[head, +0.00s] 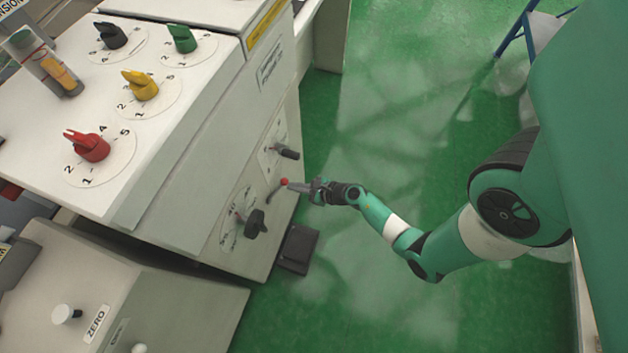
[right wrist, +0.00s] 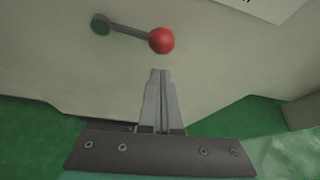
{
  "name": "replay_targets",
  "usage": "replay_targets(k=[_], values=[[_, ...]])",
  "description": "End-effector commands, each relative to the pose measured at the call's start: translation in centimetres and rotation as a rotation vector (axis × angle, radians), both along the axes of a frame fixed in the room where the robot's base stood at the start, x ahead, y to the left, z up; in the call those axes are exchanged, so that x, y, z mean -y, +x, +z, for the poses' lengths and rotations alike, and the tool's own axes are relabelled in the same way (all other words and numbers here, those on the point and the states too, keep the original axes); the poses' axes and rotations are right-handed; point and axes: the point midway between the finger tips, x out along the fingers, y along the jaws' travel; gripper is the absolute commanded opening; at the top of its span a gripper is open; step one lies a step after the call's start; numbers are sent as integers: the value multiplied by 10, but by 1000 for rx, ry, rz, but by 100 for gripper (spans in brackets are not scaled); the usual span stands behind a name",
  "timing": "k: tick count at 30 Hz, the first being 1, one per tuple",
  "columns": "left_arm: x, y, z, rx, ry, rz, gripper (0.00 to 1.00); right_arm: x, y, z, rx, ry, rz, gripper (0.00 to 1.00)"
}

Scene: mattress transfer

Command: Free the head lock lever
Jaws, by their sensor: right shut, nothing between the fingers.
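A lever with a red ball end (head: 284,181) sticks out from the side face of the white machine. In the right wrist view the red ball (right wrist: 162,40) sits at the end of a grey rod (right wrist: 130,31) that runs left to a round green pivot. My right gripper (head: 297,186) points at the ball from the right. In the right wrist view its fingers (right wrist: 161,72) are shut together, empty, with their tips just below the ball. A small gap shows between tips and ball in that view. My left gripper is not in view.
The white machine (head: 180,190) carries red, yellow, green and black knobs on top. A black knob (head: 255,224) with a dial and a dark handle (head: 287,152) flank the lever. A dark box (head: 298,249) sits low below. Green floor (head: 400,120) is open to the right.

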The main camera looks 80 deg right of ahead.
Motion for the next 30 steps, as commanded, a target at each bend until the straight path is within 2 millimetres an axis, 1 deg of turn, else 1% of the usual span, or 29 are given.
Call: replay_targets(k=[1,2,3,5,6,9,13,18,30], values=[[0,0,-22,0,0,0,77,-1,1,-23,0,0,7,0],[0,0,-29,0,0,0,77,-1,2,-30,-1,1,11,0],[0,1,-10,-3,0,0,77,-3,-9,-10,-3,3,6,0],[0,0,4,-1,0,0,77,-8,-25,3,-1,3,3,0],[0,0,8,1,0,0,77,-10,-36,8,-3,3,2,0],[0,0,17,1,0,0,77,-16,-57,19,-2,4,1,0],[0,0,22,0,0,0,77,-21,-75,26,-2,0,4,0],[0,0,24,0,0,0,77,-25,-83,30,0,0,8,0],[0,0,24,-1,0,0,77,-25,-84,30,-1,0,10,0]])
